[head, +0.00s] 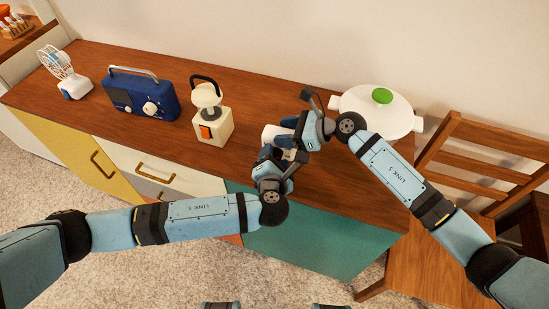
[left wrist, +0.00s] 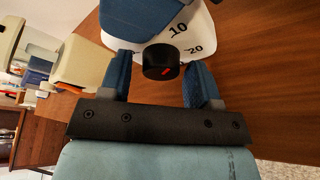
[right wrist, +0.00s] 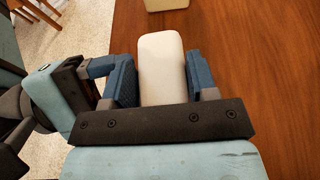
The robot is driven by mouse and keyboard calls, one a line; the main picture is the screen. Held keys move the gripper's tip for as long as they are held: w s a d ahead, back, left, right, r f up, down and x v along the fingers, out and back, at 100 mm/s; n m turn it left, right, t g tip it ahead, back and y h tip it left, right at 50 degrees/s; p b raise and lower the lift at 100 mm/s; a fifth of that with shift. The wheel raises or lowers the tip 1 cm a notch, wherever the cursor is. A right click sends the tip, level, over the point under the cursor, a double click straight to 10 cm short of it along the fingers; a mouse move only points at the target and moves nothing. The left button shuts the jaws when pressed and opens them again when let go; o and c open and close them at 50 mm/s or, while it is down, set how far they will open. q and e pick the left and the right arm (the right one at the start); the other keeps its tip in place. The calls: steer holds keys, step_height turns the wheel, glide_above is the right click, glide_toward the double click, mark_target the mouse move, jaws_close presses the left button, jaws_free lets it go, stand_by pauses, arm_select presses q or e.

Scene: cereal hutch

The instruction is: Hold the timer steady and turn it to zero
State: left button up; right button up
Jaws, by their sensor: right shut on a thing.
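The white timer (head: 271,134) stands on the wooden top of the cabinet, partly hidden by my grippers in the head view. My right gripper (right wrist: 162,78) is shut on its body, one finger on each side; the timer (right wrist: 161,60) shows pale between them. In the left wrist view, the timer's face (left wrist: 198,40) shows the numbers 10 and 20. Its black knob (left wrist: 158,60) has a red mark pointing up and to the right, near neither number. My left gripper (left wrist: 161,82) is open around the knob, with a gap on both sides.
A cream appliance with a dark handle (head: 214,127) stands left of the timer. Beyond it are a blue radio (head: 142,95) and a small white fan (head: 71,78). A white pot with a green knob (head: 376,109) is at the right. A wooden chair (head: 480,165) stands beside the cabinet.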

arm_select(q)
steer(key=c, duration=0.7)
steer(key=shift+n, duration=0.3)
steer(key=n+g+h, duration=0.1)
steer(key=n+h, duration=0.1)
steer(key=n, duration=0.2)
steer(key=n+h, duration=0.2)
steer(key=n, duration=0.2)
steer(key=shift+a+g+h, duration=0.15)
steer(key=shift+g+h, duration=0.25)
steer(key=o, duration=0.9)
